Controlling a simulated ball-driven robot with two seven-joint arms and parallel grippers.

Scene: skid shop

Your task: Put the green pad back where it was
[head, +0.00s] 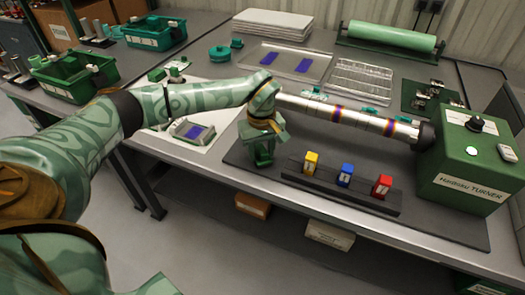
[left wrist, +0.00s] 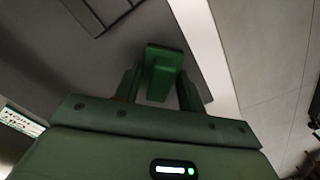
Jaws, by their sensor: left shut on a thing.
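My left gripper (head: 263,158) is over the dark mat, just left of a dark rack (head: 345,192). It is shut on a green block, which I take as the green pad (left wrist: 162,68); it sits between the two fingers in the left wrist view (left wrist: 160,92). In the head view the pad is hard to tell from the green gripper. The rack bears a yellow block (head: 311,163), a blue block (head: 345,174) and a red block (head: 382,187), upright in a row. A corner of a dark slotted piece (left wrist: 100,12) shows at the top of the wrist view. My right gripper is not in view.
A silver bar (head: 345,115) runs behind the rack to a green machine box (head: 465,165) at the right. A small device (head: 192,131) lies on a white sheet to the left. Green crates (head: 72,78) stand farther left. The mat's front strip is clear.

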